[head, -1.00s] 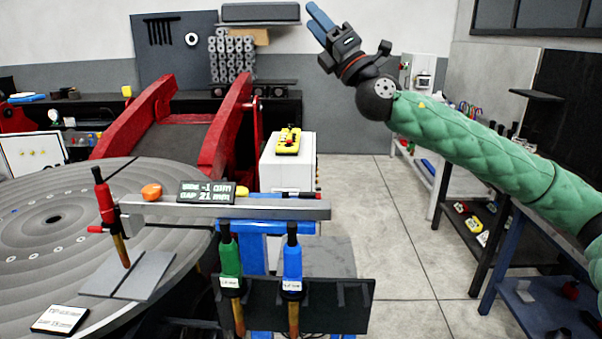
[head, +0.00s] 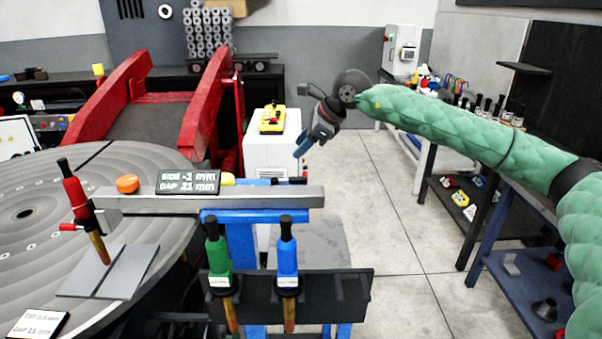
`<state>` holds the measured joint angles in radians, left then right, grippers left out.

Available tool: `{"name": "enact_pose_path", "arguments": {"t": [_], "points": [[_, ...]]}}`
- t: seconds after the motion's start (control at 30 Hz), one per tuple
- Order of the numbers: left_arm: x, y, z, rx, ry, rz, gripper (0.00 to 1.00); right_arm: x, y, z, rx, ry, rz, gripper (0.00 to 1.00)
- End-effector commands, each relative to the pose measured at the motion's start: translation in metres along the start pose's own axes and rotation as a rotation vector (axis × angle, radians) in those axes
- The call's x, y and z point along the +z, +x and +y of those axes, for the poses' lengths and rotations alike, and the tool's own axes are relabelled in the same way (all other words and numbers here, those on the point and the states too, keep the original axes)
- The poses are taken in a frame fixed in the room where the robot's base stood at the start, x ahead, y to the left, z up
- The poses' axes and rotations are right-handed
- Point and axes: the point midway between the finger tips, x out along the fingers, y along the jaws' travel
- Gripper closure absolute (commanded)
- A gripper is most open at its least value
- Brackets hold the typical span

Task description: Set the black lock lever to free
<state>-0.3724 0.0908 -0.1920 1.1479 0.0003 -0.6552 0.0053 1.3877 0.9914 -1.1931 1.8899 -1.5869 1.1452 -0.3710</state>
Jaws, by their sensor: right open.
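I cannot pick out the black lock lever with certainty. The tilting positioner has a red frame (head: 204,100) and a large grey round table (head: 40,185) at the left. My right gripper (head: 301,150) is open and empty. It hangs in the air right of the white cabinet (head: 262,158), with its blue fingers pointing down and left. The gap between the fingers is hard to see from here. My left gripper is out of view.
A grey beam (head: 250,197) with a display (head: 188,182) reaches over the table's right side. A red torch (head: 75,195) stands over the plates (head: 110,270). Green (head: 217,262) and blue (head: 287,262) torches hang in a dark rack (head: 340,290). Floor (head: 390,230) at right is clear.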

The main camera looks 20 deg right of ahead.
Motion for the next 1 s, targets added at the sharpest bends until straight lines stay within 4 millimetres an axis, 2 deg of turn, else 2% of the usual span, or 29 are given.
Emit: {"name": "enact_pose_path", "arguments": {"t": [0.1, 0.2, 0.47, 0.67, 0.8, 1.0], "points": [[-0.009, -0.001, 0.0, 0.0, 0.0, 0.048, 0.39, -0.025, -0.002, 0.005, 0.029, -0.039, 0.132, 0.59], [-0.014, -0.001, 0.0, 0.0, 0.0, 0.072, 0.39, -0.037, -0.004, 0.01, 0.059, -0.059, 0.197, 0.59], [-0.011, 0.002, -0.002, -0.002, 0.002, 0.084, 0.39, -0.043, 0.001, 0.013, 0.077, -0.09, 0.224, 0.59], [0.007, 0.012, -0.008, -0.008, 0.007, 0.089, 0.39, -0.047, 0.02, 0.014, 0.077, -0.089, 0.224, 0.59], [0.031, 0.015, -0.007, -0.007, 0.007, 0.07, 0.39, -0.051, 0.039, 0.015, 0.076, -0.089, 0.223, 0.59], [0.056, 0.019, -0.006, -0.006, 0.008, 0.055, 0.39, -0.056, 0.06, 0.017, 0.076, -0.088, 0.222, 0.59]]}}
